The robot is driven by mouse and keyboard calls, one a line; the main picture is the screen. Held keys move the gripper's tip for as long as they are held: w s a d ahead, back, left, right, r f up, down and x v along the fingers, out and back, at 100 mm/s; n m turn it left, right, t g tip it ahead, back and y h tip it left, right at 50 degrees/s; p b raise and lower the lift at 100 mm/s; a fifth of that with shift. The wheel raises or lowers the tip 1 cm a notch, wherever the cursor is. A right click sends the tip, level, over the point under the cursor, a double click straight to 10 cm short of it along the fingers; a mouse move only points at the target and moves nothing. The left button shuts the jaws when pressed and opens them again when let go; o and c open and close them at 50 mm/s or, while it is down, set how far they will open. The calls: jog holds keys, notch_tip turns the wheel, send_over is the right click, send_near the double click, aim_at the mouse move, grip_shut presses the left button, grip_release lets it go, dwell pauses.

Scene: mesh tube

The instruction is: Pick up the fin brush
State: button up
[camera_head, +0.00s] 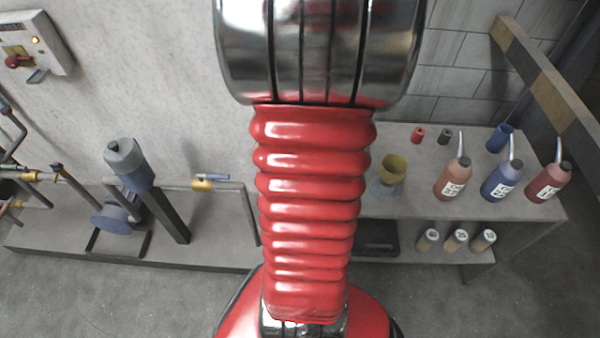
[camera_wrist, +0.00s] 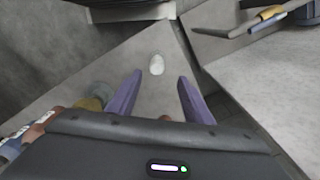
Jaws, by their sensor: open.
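I cannot make out a fin brush for certain in either view. My gripper (camera_wrist: 160,77) shows in the wrist view as two purple fingers, spread apart with nothing held between them. A small whitish oval (camera_wrist: 156,64) lies on the grey surface, seen between and just beyond the fingertips. Its kind is too unclear to tell. A small reddish piece (camera_wrist: 163,118) shows at the edge of my gripper's dark body, mostly hidden. My red ribbed arm hides the middle of the head view, and my gripper is not seen there.
The grey bench (camera_head: 525,207) at right holds bottles (camera_head: 452,178), a yellow funnel (camera_head: 394,168), a blue cup (camera_head: 500,137) and small cylinders (camera_head: 418,135). Several cans (camera_head: 456,240) stand on its lower shelf. A pump (camera_head: 128,170) and pipes stand at left. A beam (camera_head: 550,85) slants at upper right.

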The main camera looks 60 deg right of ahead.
jog(key=shift+s+d+f+m, duration=0.25)
jog(key=shift+s+d+m, duration=0.1)
jog(key=shift+s, duration=0.15)
jog(key=shift+f, duration=4.3)
jog(key=shift+f, duration=0.1)
jog(key=shift+w+a+f, duration=0.1)
jog(key=shift+f, duration=1.15)
jog(key=shift+w+a+f, duration=0.1)
jog(key=shift+f, duration=1.15)
jog(key=shift+c, duration=0.4)
jog(key=c, duration=1)
